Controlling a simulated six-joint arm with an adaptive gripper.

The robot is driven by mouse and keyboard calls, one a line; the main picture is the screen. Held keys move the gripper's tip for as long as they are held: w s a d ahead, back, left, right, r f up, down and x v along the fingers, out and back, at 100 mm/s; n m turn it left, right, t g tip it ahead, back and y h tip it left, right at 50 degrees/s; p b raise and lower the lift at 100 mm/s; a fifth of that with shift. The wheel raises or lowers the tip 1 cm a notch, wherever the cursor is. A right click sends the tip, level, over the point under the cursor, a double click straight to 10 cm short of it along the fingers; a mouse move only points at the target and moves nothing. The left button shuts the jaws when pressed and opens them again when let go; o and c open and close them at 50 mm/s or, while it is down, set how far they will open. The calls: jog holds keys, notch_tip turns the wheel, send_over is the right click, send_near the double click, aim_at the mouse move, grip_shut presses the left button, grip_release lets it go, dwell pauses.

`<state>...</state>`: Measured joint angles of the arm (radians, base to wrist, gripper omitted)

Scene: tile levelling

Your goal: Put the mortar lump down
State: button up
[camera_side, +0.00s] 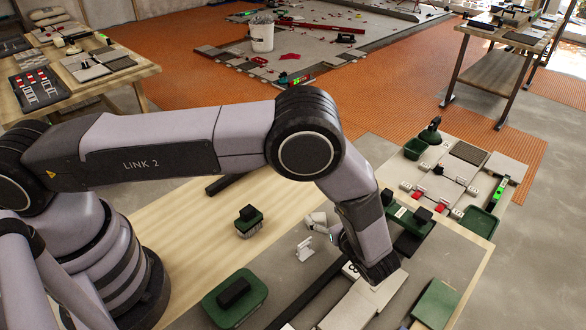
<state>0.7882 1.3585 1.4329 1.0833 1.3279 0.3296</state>
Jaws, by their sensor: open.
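My arm reaches down to the right over the wooden work table. My gripper (376,272) is at its low end, close above the pale tiles, and is open. Its fingertips are mostly hidden by the wrist, so I cannot see what lies between or under them. I cannot make out the mortar lump for sure. A small pale grey piece (316,221) lies left of the wrist, and a white clip-like piece (304,250) stands below it. Long pale tiles (358,306) lie on the grey area under the gripper.
Green trays (476,222), tiles (505,167) and a level (496,194) occupy the right. Bare wood (190,215) lies at the left.

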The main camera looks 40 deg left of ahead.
notch_tip(320, 180, up, 5)
notch_tip(320, 180, up, 22)
jog(key=n+g+h, duration=0.5)
jog(key=n, duration=0.6)
send_over(310, 214)
jog(key=s+a, duration=0.5)
jog(key=a, duration=0.2)
jog(key=s+a+r+n+t+h, duration=0.2)
jog(key=s+r+n, duration=0.3)
jog(key=s, duration=0.5)
jog(key=s+a+r+n+t+h, duration=0.3)
jog(key=s+a+r+n+h, duration=0.1)
jog(key=s, duration=0.7)
jog(key=r+n+h, duration=0.1)
jog(key=n, duration=0.1)
jog(key=shift+a+r+n+h, duration=0.15)
jog(key=shift+a+n+h, duration=0.05)
jog(key=shift+n+h, duration=0.1)
